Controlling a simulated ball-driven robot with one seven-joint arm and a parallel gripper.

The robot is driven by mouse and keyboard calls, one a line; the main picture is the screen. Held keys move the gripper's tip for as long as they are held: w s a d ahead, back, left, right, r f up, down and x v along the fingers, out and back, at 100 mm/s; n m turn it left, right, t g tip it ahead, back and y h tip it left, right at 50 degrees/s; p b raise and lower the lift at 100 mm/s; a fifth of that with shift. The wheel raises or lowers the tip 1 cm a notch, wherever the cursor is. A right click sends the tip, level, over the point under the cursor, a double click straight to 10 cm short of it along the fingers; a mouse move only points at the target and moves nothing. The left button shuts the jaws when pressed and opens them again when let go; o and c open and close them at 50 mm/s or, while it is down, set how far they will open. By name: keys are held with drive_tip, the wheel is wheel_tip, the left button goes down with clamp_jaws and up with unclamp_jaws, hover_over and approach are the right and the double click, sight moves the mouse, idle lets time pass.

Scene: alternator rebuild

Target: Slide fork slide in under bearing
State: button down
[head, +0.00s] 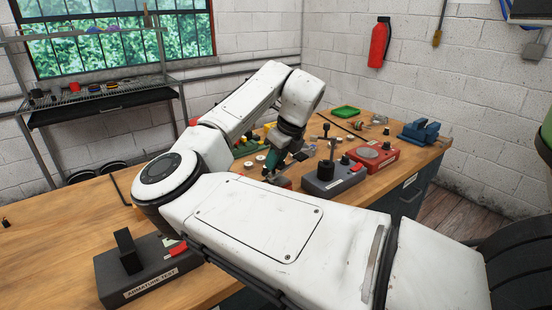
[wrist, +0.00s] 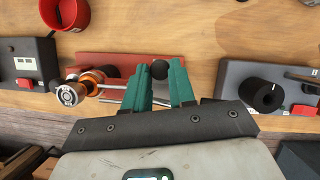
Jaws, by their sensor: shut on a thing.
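Thin silver bars (wrist: 116,100) run left from the fingers toward a copper-and-steel armature. The bearing (wrist: 68,95), a silver ring, shows at the armature's near left end. I cannot tell whether the bars are under it. A red base (wrist: 108,62) lies behind. In the head view my gripper (head: 272,170) is low over the bench, mostly hidden by my arm.
A dark grey test box with a black cylinder (wrist: 265,95) stands right of my gripper. Another dark box (wrist: 25,70) and a red cup (wrist: 68,12) are at the left. In the head view a red box (head: 375,157), blue vise (head: 419,132) and armature test box (head: 140,275) stand on the bench.

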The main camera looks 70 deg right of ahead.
sight(272, 182)
drive_tip(key=shift+w+a+p, duration=0.3)
drive_tip(key=shift+w+a, duration=0.35)
drive_tip(key=shift+a, duration=0.35)
drive_tip(key=shift+w+a+p, duration=0.3)
drive_tip(key=shift+w+a, duration=0.35)
drive_tip(key=shift+a, duration=0.35)
drive_tip(key=c, duration=0.9)
unclamp_jaws()
drive_tip(key=shift+a, duration=0.15)
drive_tip(key=shift+c, duration=0.2)
drive_tip(key=v, duration=1)
drive_tip(key=shift+r, duration=0.35)
drive_tip(key=shift+s, duration=0.1)
